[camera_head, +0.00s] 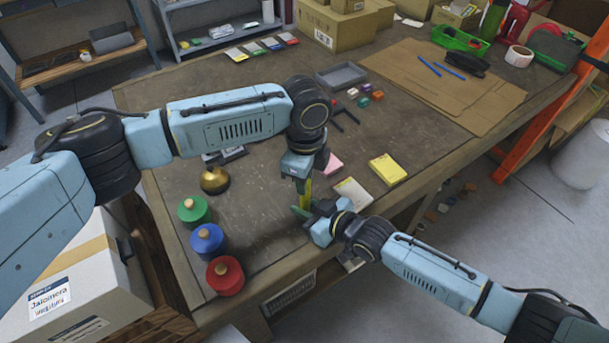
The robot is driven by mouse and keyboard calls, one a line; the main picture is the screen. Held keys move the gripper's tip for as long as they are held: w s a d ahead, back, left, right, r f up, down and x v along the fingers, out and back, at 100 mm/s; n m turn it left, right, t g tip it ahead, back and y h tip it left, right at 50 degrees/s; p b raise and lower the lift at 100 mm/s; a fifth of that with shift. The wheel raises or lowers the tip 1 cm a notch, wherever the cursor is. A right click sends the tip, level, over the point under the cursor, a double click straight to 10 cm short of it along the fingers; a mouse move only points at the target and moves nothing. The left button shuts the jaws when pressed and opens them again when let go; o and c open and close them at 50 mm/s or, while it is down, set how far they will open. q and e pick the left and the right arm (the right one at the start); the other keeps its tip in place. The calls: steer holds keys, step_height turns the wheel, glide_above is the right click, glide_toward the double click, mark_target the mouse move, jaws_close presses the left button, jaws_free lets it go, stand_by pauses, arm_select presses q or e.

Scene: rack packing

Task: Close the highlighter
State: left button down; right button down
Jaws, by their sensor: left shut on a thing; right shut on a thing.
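The highlighter (307,188) is a small yellow and green upright shape near the front edge of the table, mostly hidden by my grippers. My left gripper (303,181) points down from above and is shut on its upper part. My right gripper (306,211) comes in from the lower right and is shut on the green lower end. The two grippers are very close together. I cannot tell which part is the cap, or whether cap and body touch.
Green (193,211), blue (207,239) and red (225,275) spools and a brass bell-like object (214,180) stand at left. Yellow (388,169) and pink (332,164) sticky notes lie nearby. A grey tray (341,75) and cardboard (440,85) lie farther back.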

arm_select(q)
steer(key=shift+f, duration=0.4)
steer(key=c, duration=1.2)
jaws_free()
step_height(320, 180, up, 12)
arm_select(e)
steer(key=c, duration=1.2)
jaws_free()
